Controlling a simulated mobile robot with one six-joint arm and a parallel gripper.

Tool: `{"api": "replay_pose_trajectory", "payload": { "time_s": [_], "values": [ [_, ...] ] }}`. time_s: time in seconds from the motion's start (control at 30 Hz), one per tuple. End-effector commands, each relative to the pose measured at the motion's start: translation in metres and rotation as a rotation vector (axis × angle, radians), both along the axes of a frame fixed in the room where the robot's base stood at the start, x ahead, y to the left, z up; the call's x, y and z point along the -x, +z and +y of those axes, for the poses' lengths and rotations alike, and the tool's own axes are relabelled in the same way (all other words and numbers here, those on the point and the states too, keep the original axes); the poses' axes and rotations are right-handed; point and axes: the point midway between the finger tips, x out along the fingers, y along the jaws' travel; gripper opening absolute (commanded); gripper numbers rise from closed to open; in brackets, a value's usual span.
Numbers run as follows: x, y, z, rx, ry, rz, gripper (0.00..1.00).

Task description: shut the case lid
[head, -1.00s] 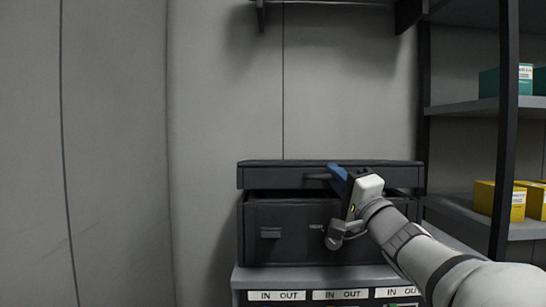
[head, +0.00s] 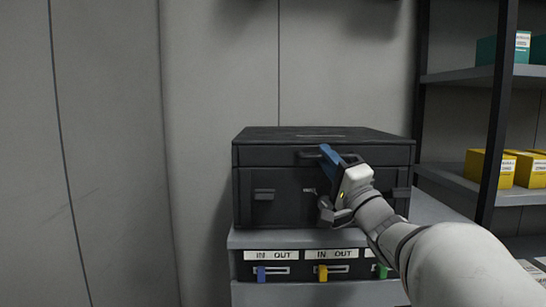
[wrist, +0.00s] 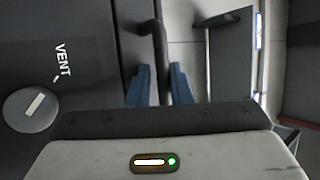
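The black case (head: 265,213) stands on a grey cabinet in the head view. Its lid (head: 262,155) lies level on the body, with only a thin seam between them. The lid handle (head: 306,154) is on the front face. My gripper (head: 328,152) is at this handle, its blue fingers on either side of the bar. In the wrist view the dark handle (wrist: 158,42) runs between the two fingers (wrist: 160,82), with little room beside it. My gripper hides part of the case front and its right latch area. A left latch (head: 264,194) shows.
Below the case, the cabinet has IN/OUT labels and coloured connectors (head: 320,272). A shelf rack (head: 495,130) with yellow boxes (head: 490,167) and teal boxes stands at the right. The wall at the left is clear.

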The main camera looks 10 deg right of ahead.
Motion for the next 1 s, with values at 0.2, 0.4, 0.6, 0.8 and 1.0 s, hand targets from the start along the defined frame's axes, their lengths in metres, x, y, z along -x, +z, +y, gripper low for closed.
{"api": "replay_pose_trajectory", "payload": {
  "time_s": [0.2,0.4,0.6,0.8,1.0],
  "values": [
    [0.0,-0.005,-0.003,-0.003,-0.005,0.011,0.21],
    [0.022,-0.015,-0.009,-0.004,-0.008,0.009,0.21],
    [0.052,-0.03,-0.015,-0.002,-0.007,0.004,0.21],
    [0.067,-0.038,-0.017,-0.001,-0.003,-0.001,0.21],
    [0.069,-0.039,-0.016,0.0,-0.001,-0.002,0.21]
  ]
}}
